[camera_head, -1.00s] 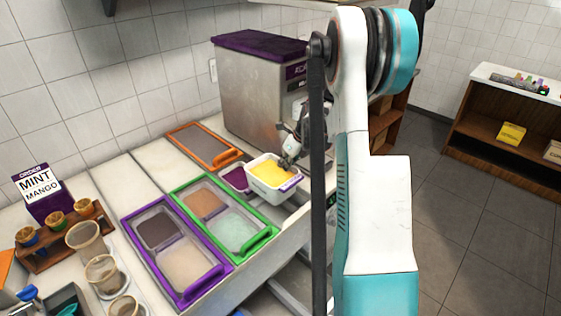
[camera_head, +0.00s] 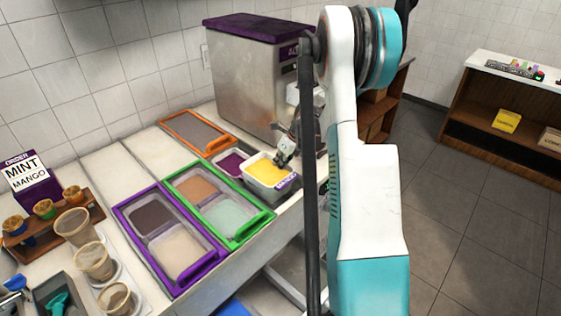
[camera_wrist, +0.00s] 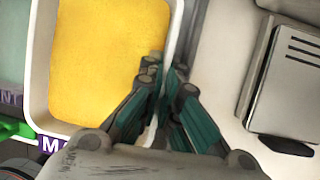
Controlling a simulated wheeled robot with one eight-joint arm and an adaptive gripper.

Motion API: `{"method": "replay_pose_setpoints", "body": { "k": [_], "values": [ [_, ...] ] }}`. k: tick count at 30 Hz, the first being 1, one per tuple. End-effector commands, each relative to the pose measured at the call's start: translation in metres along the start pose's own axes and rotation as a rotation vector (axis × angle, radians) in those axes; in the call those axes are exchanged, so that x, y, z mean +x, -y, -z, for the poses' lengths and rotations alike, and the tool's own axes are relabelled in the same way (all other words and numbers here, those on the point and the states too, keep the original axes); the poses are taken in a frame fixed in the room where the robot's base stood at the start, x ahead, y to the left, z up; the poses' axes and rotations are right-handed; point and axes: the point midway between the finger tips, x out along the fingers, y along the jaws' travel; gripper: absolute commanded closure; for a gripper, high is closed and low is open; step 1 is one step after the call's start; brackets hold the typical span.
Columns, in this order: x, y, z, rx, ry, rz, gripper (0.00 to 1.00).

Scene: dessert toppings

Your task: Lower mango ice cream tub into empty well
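The mango ice cream tub (camera_head: 270,173) is a white tub with yellow ice cream and a purple label. In the head view it is at the right end of the row of wells, in front of the steel machine. My gripper (camera_head: 283,158) is at its right rim. In the wrist view the tub (camera_wrist: 36,75) fills the left side, and my gripper (camera_wrist: 168,68) has its fingers close together on the tub's wall. The tub's underside and the empty well are hidden, so I cannot tell how deep it sits.
The steel machine (camera_head: 250,80) stands behind. Cups (camera_head: 93,260) and an order sign (camera_head: 28,172) are at the left.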

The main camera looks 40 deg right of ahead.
Motion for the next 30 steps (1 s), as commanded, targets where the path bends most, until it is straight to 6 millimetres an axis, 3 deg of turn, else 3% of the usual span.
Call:
{"method": "replay_pose_setpoints", "body": {
  "k": [30],
  "values": [
    [0.063, 0.006, 0.026, 0.0, 0.001, -0.001, 1.0]
  ]
}}
